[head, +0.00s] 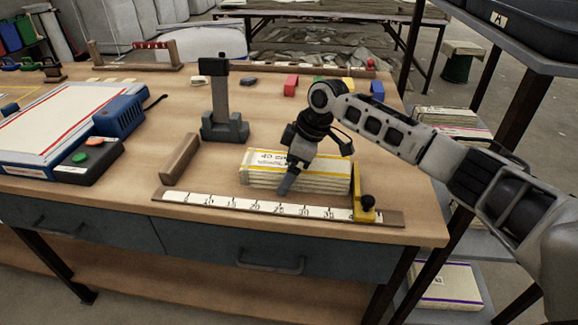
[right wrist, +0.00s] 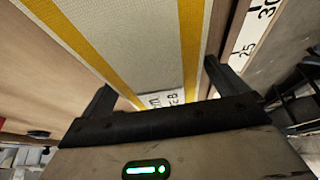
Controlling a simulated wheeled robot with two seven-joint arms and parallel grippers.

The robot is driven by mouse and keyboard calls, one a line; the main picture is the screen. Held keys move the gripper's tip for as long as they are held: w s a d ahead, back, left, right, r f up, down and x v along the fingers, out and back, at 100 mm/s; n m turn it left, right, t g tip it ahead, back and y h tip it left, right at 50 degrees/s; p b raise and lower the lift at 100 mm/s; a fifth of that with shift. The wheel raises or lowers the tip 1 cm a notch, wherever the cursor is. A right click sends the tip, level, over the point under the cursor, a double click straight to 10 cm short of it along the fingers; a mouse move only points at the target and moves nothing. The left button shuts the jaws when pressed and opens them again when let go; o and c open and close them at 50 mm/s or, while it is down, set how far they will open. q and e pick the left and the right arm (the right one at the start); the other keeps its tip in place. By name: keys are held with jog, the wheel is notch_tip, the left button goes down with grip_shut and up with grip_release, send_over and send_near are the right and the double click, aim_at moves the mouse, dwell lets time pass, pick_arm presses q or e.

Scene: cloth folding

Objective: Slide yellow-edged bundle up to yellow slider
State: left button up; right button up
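The yellow-edged bundle (head: 325,181) is a pale folded stack with yellow edge bands and a white "40 cm" label. It lies behind the ruler on the table. The yellow slider (head: 363,207), with a black knob, sits at the ruler's right end. Its upright is close to the bundle's right end; I cannot tell whether they touch. My right gripper (head: 287,184) points down at the bundle's left-middle part. In the right wrist view the bundle (right wrist: 140,40) runs between its spread fingers (right wrist: 160,90), with gaps beside it. My left gripper is out of view.
The ruler (head: 240,206) runs along the table's front edge. A wooden block (head: 180,158) and a dark grey stand (head: 222,115) are left of the bundle. A blue-framed board (head: 60,125) and button box (head: 90,158) lie farther left. Shelving stands at right.

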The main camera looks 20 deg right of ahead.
jog(key=p+v, duration=0.1)
jog(key=v, duration=1.5)
